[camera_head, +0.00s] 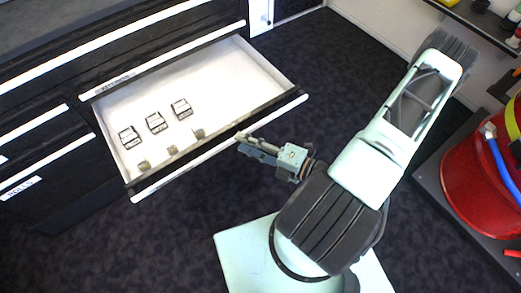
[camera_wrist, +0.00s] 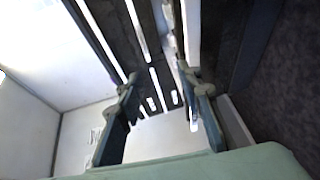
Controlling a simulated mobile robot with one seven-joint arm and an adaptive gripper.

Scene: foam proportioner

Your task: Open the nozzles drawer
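An open drawer (camera_head: 215,82) sticks out from the dark cabinet, with a white floor and a white strip along its front edge (camera_head: 220,148). Several small dark-and-white blocks (camera_head: 156,122) and small grey pieces lie in its left part. A label strip (camera_head: 115,81) sits behind it; I cannot read it. My gripper (camera_head: 243,139) is at the drawer's front edge, right of its middle. In the wrist view my gripper (camera_wrist: 160,83) has its two fingers apart with nothing clearly held between them. I cannot tell whether a finger touches the front edge.
Other closed drawers (camera_head: 40,150) with white strips lie to the left and above. A red drum (camera_head: 485,180) with a blue hose stands on a dark platform at the right. A shelf (camera_head: 480,22) is at the upper right. Dark carpet (camera_head: 330,75) is clear right of the drawer.

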